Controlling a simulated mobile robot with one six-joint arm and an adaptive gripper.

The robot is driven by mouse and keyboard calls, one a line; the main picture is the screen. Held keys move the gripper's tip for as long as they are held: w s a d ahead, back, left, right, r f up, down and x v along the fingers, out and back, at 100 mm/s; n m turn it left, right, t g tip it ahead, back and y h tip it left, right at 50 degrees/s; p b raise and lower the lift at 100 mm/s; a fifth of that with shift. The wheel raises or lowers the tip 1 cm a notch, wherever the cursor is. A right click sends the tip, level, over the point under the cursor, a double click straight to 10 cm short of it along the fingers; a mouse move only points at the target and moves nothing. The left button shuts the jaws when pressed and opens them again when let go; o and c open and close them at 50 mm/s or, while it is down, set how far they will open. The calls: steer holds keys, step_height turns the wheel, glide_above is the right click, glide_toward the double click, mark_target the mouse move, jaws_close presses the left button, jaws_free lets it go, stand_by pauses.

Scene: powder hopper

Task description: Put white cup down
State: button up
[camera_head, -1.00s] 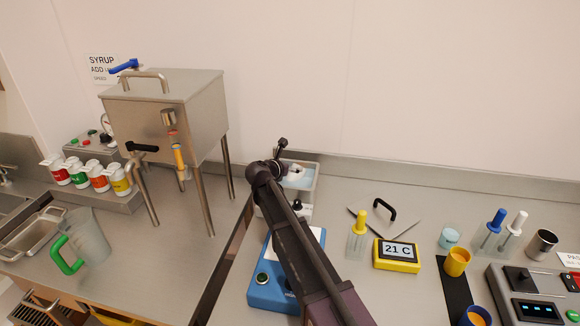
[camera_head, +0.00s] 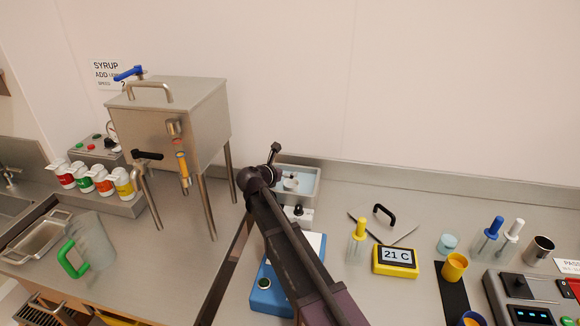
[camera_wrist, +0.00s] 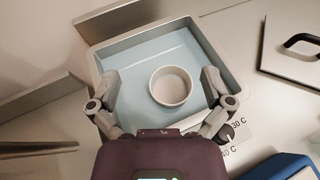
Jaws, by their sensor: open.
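The white cup (camera_wrist: 171,86) stands upright in a shallow square bath (camera_wrist: 194,36) with a pale blue floor or liquid. The cup looks empty from above. It also shows in the head view (camera_head: 291,183), small, inside the bath to the right of my wrist. My gripper (camera_wrist: 160,86) is open, with one finger on each side of the cup and a clear gap on both sides. In the head view my arm hides part of the bath.
A dial with temperature marks (camera_wrist: 226,131) is on the bath's front. A blue device (camera_head: 268,292), a yellow 21 C thermometer (camera_head: 396,260) and a lid with black handle (camera_head: 383,214) lie nearby. A steel hopper (camera_head: 180,120) stands to the left.

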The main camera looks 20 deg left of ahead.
steer(key=p+v, duration=0.2)
steer(key=v, duration=0.5)
